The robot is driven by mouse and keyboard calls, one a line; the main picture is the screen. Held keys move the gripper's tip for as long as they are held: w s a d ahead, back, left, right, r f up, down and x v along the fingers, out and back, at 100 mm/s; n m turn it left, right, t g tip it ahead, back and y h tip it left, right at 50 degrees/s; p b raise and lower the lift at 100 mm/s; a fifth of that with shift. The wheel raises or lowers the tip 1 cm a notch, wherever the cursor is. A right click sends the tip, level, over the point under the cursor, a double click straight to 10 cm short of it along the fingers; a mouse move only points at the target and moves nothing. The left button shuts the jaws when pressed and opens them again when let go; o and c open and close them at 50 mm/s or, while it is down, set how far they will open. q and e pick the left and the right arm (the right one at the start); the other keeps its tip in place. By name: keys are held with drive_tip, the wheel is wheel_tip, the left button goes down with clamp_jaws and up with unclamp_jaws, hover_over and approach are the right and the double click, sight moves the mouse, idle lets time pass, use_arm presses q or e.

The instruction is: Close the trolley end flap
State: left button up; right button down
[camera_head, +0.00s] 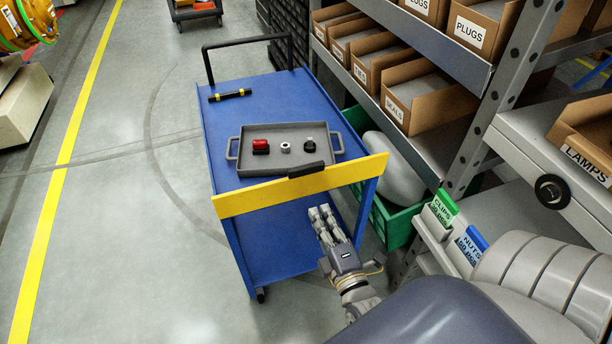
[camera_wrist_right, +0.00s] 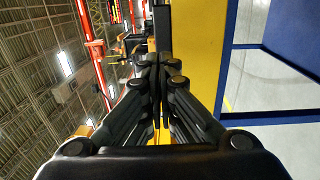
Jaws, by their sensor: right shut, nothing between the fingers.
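The blue trolley (camera_head: 232,112) stands in the aisle with its push handle at the far end. Its yellow end flap (camera_head: 262,195) runs across the near end and looks upright or nearly so; I cannot tell whether it is fully closed. A black piece (camera_head: 306,169) shows at the flap's upper edge. My right gripper (camera_head: 322,213) is shut and empty, just below and in front of the flap. In the right wrist view the shut fingers (camera_wrist_right: 160,68) lie beside the yellow flap (camera_wrist_right: 197,65); contact is unclear. My left gripper is out of view.
A grey tray (camera_head: 258,169) with a red part and small pieces sits on the trolley top. A black-and-yellow bar (camera_head: 230,95) lies behind it. A green crate (camera_head: 400,226) and shelving (camera_head: 474,128) stand close on the right.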

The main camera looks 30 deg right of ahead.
sight(302, 172)
drive_tip(key=p+x, duration=0.1)
drive_tip(key=x, duration=1)
drive_tip(key=shift+w+d+f+p, duration=0.1)
drive_tip(key=shift+w+d+p, duration=0.1)
drive_tip(key=shift+p, duration=0.15)
drive_tip(key=shift+a, duration=0.1)
drive_tip(key=shift+w+r+p, duration=0.25)
drive_tip(key=shift+w+p, duration=0.1)
drive_tip(key=shift+w, duration=0.1)
drive_tip(key=shift+f, duration=0.1)
drive_tip(key=shift+s, duration=0.1)
